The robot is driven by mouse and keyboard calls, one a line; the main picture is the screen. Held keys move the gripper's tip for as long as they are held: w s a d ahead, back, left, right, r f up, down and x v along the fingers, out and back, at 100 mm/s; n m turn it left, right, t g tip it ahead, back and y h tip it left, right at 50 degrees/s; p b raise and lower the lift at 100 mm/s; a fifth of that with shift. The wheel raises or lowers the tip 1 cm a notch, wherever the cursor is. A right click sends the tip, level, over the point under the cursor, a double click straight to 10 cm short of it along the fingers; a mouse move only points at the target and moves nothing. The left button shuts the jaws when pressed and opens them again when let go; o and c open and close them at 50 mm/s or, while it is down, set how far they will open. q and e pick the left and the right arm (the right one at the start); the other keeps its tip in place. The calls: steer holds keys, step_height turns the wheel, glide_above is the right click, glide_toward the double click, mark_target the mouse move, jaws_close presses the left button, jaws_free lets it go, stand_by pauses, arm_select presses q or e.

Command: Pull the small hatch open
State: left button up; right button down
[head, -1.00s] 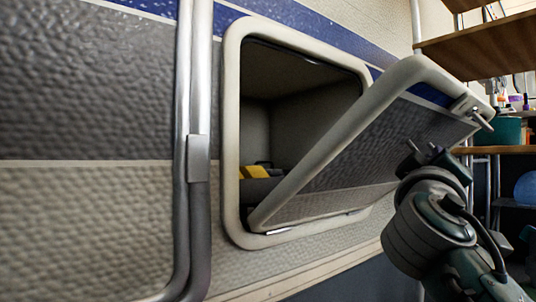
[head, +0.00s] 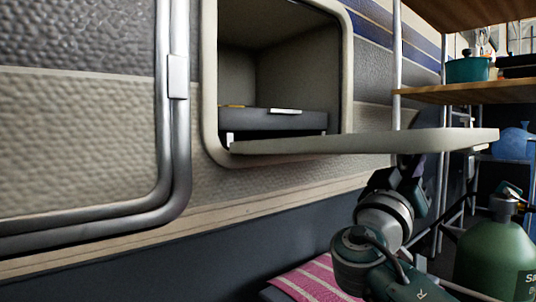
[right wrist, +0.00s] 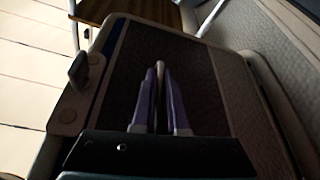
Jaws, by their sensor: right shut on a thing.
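The small hatch (head: 400,141) is swung down on its bottom edge and stands out about level from its opening (head: 290,70) in the head view. In the right wrist view its textured outer face (right wrist: 200,80) fills the middle, with a latch handle (right wrist: 78,70) to the left of the fingers. My right gripper (head: 408,162) is under the hatch near its outer part. It also shows in the right wrist view (right wrist: 160,68), shut with its fingers against the hatch; the gripped part cannot be made out. My left gripper is not in view.
The compartment holds a dark case (head: 275,121). A metal rail (head: 175,120) runs along the wall at left. Wooden shelves (head: 465,92) stand at right, with a green gas cylinder (head: 497,262) below. A pink striped cloth (head: 305,282) lies under my right arm.

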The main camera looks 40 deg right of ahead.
steer(key=shift+f, duration=0.1)
steer(key=c, duration=1)
jaws_free()
steer(key=shift+d, duration=0.1)
steer(key=shift+o, duration=0.2)
steer(key=p+v, duration=0.2)
steer(key=v, duration=0.8)
